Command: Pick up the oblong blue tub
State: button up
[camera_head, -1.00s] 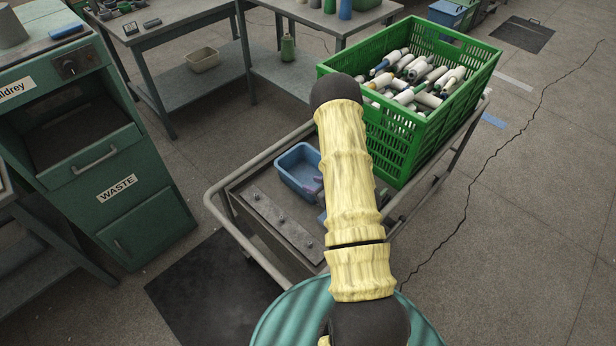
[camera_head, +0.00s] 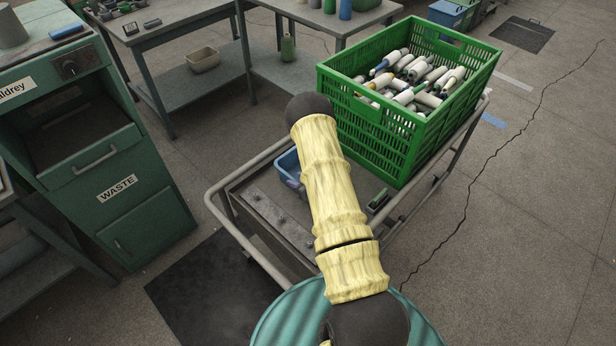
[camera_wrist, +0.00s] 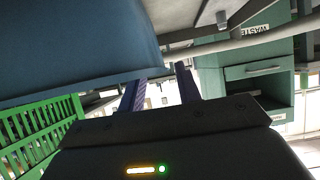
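The oblong blue tub (camera_head: 287,167) sits on the cart's grey top in the head view, left of the green crate. My arm hides most of it, and only its left part shows. In the wrist view the blue tub (camera_wrist: 70,45) fills the upper left, very close, with its edge near the left finger. My gripper (camera_wrist: 160,88) shows two dark purple fingers spread apart with nothing seen between them. I cannot tell whether a finger touches the tub.
The green crate (camera_head: 385,138) full of yarn cones stands on the cart (camera_head: 237,228) behind my arm. A small dark green object (camera_head: 378,200) lies right of my arm. A metal strip with bolts (camera_head: 282,222) lies at the front. The waste cabinet (camera_head: 118,187) stands left.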

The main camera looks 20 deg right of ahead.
aim_at(294, 179)
jog(key=x, duration=0.3)
jog(key=shift+w, duration=0.1)
dwell(0.3)
grip_shut()
jog(key=shift+f, duration=0.1)
dwell(1.1)
